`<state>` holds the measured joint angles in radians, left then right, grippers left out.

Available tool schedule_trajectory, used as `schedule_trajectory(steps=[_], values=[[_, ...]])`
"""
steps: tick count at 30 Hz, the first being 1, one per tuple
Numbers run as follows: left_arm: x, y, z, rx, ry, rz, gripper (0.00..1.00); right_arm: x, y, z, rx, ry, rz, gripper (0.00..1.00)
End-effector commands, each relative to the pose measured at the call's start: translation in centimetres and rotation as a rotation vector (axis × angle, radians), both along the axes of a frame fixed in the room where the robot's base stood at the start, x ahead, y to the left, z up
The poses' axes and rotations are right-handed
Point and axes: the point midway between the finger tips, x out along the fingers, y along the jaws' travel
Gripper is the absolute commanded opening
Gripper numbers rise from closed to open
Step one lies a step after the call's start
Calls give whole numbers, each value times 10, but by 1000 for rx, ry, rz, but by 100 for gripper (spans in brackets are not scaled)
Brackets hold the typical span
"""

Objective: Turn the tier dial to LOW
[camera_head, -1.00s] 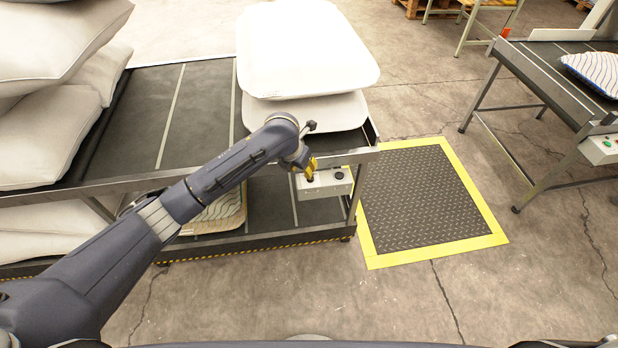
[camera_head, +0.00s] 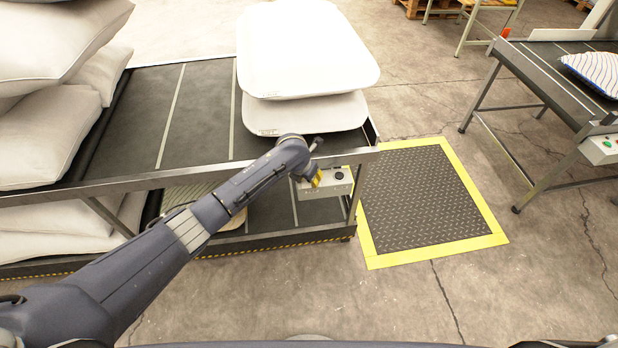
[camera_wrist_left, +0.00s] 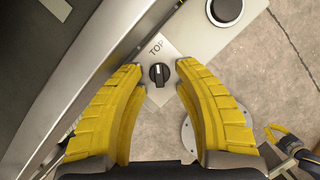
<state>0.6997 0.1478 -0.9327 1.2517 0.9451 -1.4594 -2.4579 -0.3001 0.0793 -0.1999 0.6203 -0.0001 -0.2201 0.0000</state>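The tier dial (camera_wrist_left: 159,75) is a black knob with a light pointer line on a grey control panel (camera_wrist_left: 190,36), with the word TOP printed beside it. In the left wrist view my left gripper (camera_wrist_left: 160,68) is open, its yellow fingers on either side of the dial; I cannot tell whether they touch it. In the head view the left gripper (camera_head: 316,178) is at the control box (camera_head: 338,183) on the rack's front, and the dial is hidden behind it.
White pillows (camera_head: 305,50) are stacked on the rack's upper deck (camera_head: 200,110), with more pillows (camera_head: 50,130) at the left. A black button (camera_wrist_left: 226,9) sits on the same panel. A yellow-edged mat (camera_head: 420,195) lies to the right, and a conveyor (camera_head: 570,85) stands beyond.

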Motion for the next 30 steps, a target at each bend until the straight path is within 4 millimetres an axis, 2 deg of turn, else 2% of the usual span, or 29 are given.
schedule_trajectory(steps=[7,15,30], values=[[0,0,0,0,0,1,31,0,0,0,0,0,0,0],[0,0,0,0,1,1,0,0,0,0,0,0,0,0],[0,0,0,0,1,16,0,0,0,0,0,0,0,0]])
